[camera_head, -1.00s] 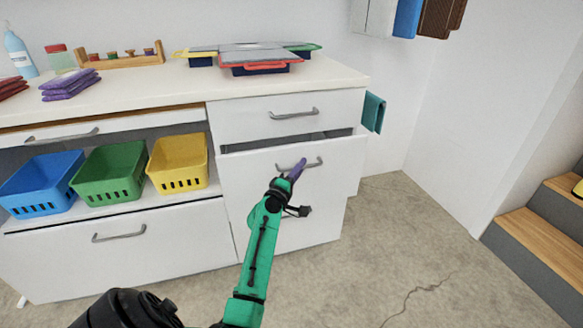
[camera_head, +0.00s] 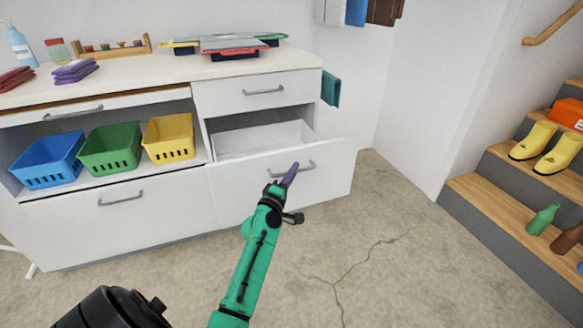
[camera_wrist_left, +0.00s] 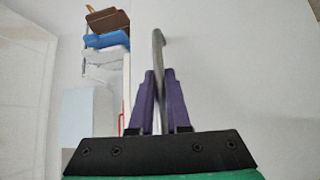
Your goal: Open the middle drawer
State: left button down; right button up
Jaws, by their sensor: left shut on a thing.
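The middle drawer (camera_head: 325,186) is in the right part of the white cabinet and is pulled well out. Its white inside (camera_head: 262,138) shows empty where I can see it. Its grey bar handle (camera_head: 306,167) is on the drawer front. In the left wrist view, the purple fingers (camera_wrist_left: 160,92) are shut around the handle (camera_wrist_left: 158,48). My right gripper is not in view.
The closed top drawer (camera_head: 265,91) is above. Blue, green and yellow baskets (camera_head: 168,138) stand on the open shelf at left. Steps (camera_head: 480,205) with yellow boots (camera_head: 556,154) and bottles are at right. The floor (camera_head: 380,255) before the drawer is clear.

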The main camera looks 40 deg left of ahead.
pick_arm(q)
jog(key=shift+s+d, duration=0.4)
jog(key=shift+d, duration=0.2)
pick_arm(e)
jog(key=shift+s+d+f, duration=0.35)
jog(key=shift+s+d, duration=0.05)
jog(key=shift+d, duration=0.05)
pick_arm(q)
jog(key=c, duration=0.9)
grip_release()
jog(key=b+v, duration=0.1)
jog(key=v, duration=1.3)
jog(key=shift+s, duration=0.35)
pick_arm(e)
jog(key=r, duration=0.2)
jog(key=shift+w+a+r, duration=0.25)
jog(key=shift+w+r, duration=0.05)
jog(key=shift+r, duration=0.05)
